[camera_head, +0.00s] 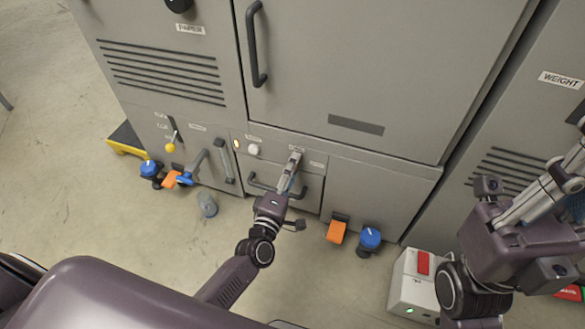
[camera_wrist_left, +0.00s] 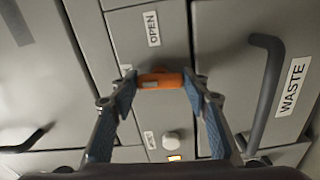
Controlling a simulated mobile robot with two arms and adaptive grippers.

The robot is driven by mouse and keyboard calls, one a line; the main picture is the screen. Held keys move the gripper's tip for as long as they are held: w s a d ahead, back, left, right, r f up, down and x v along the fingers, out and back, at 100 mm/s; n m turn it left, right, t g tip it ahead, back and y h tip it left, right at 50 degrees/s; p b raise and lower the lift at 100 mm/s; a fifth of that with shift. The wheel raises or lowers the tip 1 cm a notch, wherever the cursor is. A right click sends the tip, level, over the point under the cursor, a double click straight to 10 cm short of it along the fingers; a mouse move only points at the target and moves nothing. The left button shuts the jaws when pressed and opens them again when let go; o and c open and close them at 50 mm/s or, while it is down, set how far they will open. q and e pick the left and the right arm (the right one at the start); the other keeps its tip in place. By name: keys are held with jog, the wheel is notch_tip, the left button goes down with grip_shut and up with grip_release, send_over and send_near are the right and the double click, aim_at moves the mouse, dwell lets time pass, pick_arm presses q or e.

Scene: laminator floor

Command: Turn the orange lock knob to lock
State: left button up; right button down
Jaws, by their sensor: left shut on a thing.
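The orange lock knob (camera_wrist_left: 160,80) shows in the left wrist view as a short bar lying across the picture on the grey panel. An OPEN label (camera_wrist_left: 152,28) is above it, and another label (camera_wrist_left: 149,140), too small to read, is below. My left gripper (camera_wrist_left: 160,82) is shut on the knob, one fingertip at each end. In the head view my left gripper (camera_head: 294,160) reaches the front of the middle cabinet and hides the knob. My right gripper (camera_head: 565,178) is at the right edge, away from the panel; its fingers are partly cut off.
A white button (camera_wrist_left: 171,140) and a lit lamp (camera_wrist_left: 174,157) are near the knob. The WASTE drawer handle (camera_wrist_left: 266,90) stands out beside my fingers. Orange pedals (camera_head: 336,231) and blue caps (camera_head: 370,238) are low on the cabinets. A white box (camera_head: 410,285) stands on the floor.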

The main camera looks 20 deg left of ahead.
pick_arm(q)
jog(key=shift+n, duration=0.5)
jog(key=o, duration=1.2)
jog(key=shift+c, duration=0.2)
jog(key=s, duration=1.2)
jog(key=shift+a, duration=0.2)
